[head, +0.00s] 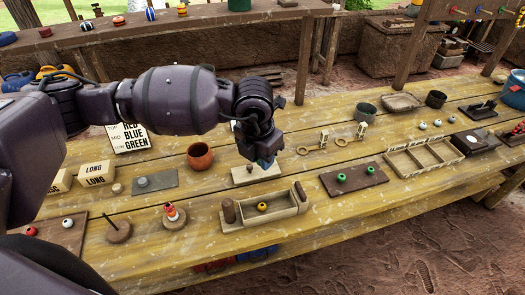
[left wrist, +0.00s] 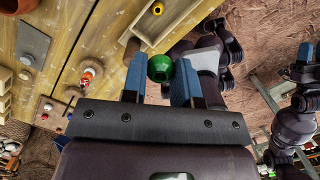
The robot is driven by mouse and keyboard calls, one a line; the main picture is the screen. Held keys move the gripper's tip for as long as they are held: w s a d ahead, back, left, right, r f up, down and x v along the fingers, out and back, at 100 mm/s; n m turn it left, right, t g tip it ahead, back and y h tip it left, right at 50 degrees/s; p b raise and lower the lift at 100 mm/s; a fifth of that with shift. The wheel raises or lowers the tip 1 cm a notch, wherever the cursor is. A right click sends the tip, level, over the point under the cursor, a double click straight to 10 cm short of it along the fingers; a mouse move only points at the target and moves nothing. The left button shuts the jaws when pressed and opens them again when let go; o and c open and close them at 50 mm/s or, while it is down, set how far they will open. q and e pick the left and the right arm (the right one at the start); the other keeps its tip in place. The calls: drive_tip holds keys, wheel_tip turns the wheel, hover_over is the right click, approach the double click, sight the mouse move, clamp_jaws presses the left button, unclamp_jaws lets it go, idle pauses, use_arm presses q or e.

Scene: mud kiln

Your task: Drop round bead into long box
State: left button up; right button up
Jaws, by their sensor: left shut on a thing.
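My left gripper (head: 263,163) points down above a small pale board (head: 242,180) near the middle of the table. In the left wrist view its blue fingers (left wrist: 160,82) are shut on a round green bead (left wrist: 160,68). The bead is hidden by the gripper in the head view. A pale box marked LONG (head: 97,173) stands at the table's left, well away from the gripper.
An open wooden trough (head: 284,212) holding a yellow bead (head: 262,207) lies just in front of the gripper. An orange-brown pot (head: 200,156) and a grey slab (head: 156,183) stand between gripper and LONG box. A stacked-bead peg (head: 171,212) stands front left. A dark board (head: 352,180) holds two green beads.

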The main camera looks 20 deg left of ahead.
use_arm(q)
wheel_tip(320, 180, down, 6)
drive_tip(key=b, duration=0.3)
drive_tip(key=o, duration=1)
use_arm(e)
drive_tip(key=f, duration=0.4)
drive_tip(key=shift+s, duration=0.4)
use_arm(q)
drive_tip(key=shift+r, duration=0.15)
use_arm(e)
drive_tip(key=shift+s+f, duration=0.1)
drive_tip(key=shift+s, duration=0.1)
use_arm(q)
drive_tip(key=r, duration=0.3)
drive_tip(key=s+r, duration=0.1)
drive_tip(key=r, duration=0.6)
drive_tip(key=shift+s+a+r, duration=0.15)
drive_tip(key=shift+a+r, duration=0.1)
use_arm(e)
drive_tip(key=shift+w+r, duration=0.25)
